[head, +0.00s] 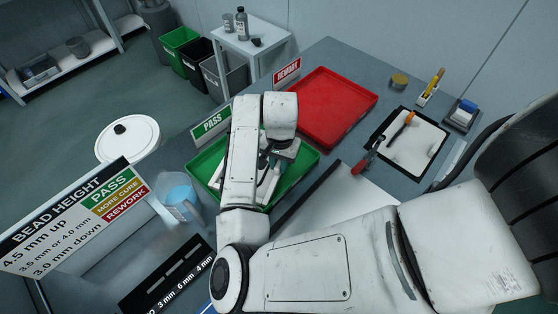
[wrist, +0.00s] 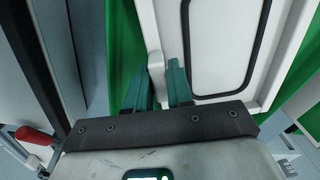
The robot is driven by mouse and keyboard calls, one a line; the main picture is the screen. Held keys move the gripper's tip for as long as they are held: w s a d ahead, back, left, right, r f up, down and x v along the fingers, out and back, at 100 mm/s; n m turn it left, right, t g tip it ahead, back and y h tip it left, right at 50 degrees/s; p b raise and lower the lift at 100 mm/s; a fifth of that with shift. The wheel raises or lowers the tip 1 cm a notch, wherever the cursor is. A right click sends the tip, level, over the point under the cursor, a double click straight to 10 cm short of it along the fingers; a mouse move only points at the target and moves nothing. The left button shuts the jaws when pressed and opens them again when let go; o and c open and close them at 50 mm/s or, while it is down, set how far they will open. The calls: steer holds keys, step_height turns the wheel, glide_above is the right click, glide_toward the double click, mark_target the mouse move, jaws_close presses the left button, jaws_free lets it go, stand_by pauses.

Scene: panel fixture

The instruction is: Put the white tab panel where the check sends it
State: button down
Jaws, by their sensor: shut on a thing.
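The white tab panel (wrist: 172,30) fills much of the wrist view, with a black bead running in a rounded outline on its face. My gripper (wrist: 158,75) has its two teal fingers closed on the panel's small white tab. Green tray floor shows around the panel.
An empty red tray (head: 330,105) lies beyond, by the REWORK sign (head: 287,71). A BEAD HEIGHT board (head: 75,215) lists pass, more cure and rework. A blue-filled cup (head: 180,195) is left of the green tray.

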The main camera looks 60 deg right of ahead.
steer(key=c, duration=1)
jaws_free()
step_height(320, 180, up, 12)
steer(key=shift+b, duration=0.45)
steer(key=shift+s, duration=0.1)
